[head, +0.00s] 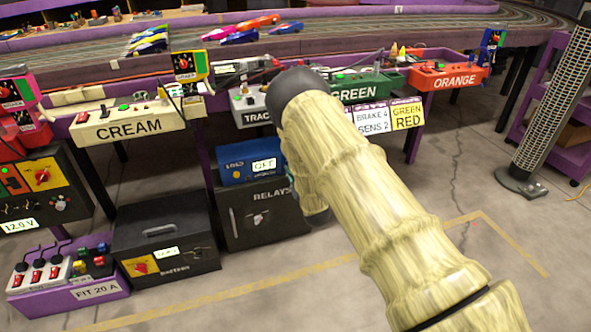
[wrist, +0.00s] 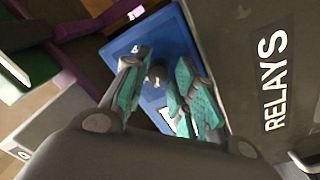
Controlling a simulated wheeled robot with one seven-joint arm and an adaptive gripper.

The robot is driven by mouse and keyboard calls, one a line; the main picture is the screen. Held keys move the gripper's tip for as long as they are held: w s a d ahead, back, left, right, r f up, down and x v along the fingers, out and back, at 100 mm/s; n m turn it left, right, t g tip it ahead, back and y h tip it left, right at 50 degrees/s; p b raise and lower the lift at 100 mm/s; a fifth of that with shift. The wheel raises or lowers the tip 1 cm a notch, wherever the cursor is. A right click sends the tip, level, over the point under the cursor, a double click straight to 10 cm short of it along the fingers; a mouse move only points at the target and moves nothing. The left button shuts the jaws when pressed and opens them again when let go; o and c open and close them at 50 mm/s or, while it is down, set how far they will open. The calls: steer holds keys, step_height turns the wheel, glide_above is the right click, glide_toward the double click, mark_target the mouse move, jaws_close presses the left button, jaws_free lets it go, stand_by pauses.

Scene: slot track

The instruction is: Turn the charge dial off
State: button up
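A blue box (head: 248,164) with a small lit display (head: 264,165) stands on the dark RELAYS cabinet in the head view. The display's text is too small to read surely. In the wrist view a small grey knob (wrist: 157,76) stands out from the blue face (wrist: 150,35); it appears to be the charge dial, though no such label is legible. My gripper (wrist: 161,70) is open, its teal-padded fingers on either side of the knob. I cannot tell whether the pads touch it. My arm hides the gripper and the knob in the head view.
The RELAYS cabinet (head: 238,216) is below the blue box. A black case (head: 168,240) and a purple switch tray (head: 72,300) stand to the left. The cream control box (head: 128,124) and green control box (head: 362,90) sit above.

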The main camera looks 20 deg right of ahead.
steer(key=shift+o, duration=0.8)
steer(key=shift+r, duration=0.1)
steer(key=s, duration=1.2)
steer(key=shift+f, duration=0.3)
steer(key=shift+d, duration=0.1)
